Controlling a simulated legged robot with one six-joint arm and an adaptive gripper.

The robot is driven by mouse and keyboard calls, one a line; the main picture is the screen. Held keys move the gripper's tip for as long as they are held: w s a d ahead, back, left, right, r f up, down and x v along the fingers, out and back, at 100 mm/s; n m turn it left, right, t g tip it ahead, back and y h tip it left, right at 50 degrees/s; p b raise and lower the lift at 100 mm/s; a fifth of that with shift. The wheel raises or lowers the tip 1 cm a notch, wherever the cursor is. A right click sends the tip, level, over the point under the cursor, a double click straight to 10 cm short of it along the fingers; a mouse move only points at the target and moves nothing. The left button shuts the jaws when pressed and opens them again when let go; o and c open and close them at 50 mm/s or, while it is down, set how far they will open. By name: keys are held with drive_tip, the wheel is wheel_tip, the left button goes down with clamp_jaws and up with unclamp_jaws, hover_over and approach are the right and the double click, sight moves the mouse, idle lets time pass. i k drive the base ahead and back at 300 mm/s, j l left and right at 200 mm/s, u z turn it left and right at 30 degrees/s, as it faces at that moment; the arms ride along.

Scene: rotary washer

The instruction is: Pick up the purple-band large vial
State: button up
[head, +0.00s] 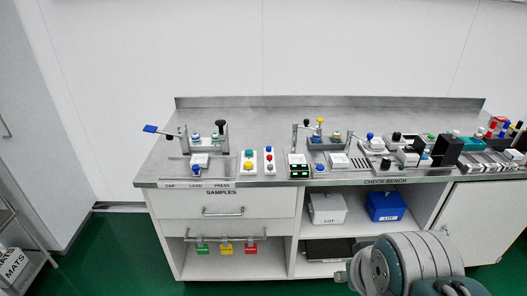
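No purple-band large vial can be made out at this size. Small items with blue, green, red and dark tops stand along the steel bench (265,112), and any purple band among them is too small to tell. A group of colored-top items (504,130) stands at the bench's far right. Links of my own arm show at the bottom right, in front of the bench. My gripper's fingers do not show, so what it holds is hidden.
Small fixtures line the bench, with a tall black block (447,151) toward the right. The rear strip of the top is mostly clear. Below are a white LOT bin (324,208), a blue bin (386,207) and drawers. Green floor (120,245) lies open at left.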

sight(316, 139)
drive_tip(key=i+l, duration=0.2)
drive_tip(key=i, duration=0.35)
drive_tip(key=i+l, duration=0.2)
drive_tip(key=i, duration=0.3)
drive_tip(key=i+l, duration=0.2)
drive_tip(key=i, duration=0.35)
